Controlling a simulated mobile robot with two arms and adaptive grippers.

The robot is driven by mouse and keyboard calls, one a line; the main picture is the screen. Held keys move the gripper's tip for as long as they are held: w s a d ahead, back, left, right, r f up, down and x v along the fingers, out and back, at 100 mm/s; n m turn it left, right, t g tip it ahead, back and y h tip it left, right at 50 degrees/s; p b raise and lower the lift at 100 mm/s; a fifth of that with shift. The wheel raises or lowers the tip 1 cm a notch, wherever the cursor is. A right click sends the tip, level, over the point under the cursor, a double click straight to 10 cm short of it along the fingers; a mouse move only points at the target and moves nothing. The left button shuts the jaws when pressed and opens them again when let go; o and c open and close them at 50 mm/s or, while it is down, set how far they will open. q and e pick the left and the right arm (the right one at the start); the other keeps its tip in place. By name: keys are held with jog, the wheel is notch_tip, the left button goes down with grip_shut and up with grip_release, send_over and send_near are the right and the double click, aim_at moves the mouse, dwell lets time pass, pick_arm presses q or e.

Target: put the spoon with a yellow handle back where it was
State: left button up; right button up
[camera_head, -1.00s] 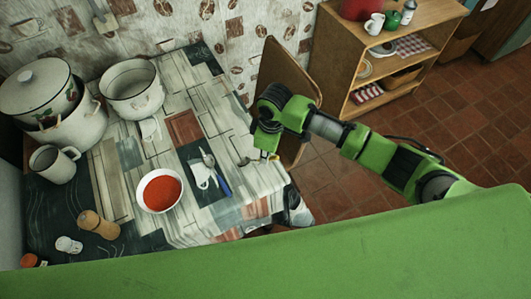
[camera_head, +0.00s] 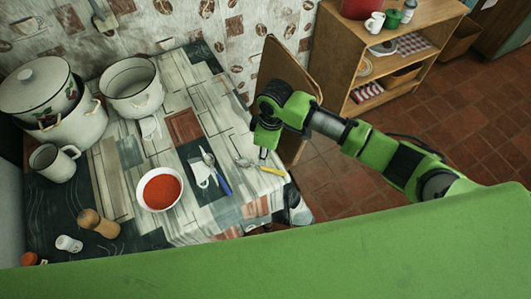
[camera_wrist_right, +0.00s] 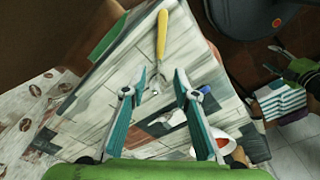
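The yellow-handled spoon (camera_head: 272,169) lies near the right edge of the table, its metal bowl pointing left and its handle toward the edge. In the right wrist view the spoon (camera_wrist_right: 161,38) lies with its handle beyond my fingertips and its bowl between the spread fingers. My right gripper (camera_wrist_right: 160,76) is open and empty; in the head view it (camera_head: 264,154) is just above the spoon. My left gripper (camera_wrist_right: 274,67) shows open at the right side of the wrist view and is not seen in the head view.
A blue-handled spoon (camera_head: 223,184) lies left of the yellow one. A wooden shelf (camera_head: 345,50) stands behind right.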

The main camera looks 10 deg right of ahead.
notch_tip(320, 180, up, 11)
jog(key=b, duration=0.1)
jog(key=shift+s+d, duration=0.25)
jog(key=shift+d, duration=0.15)
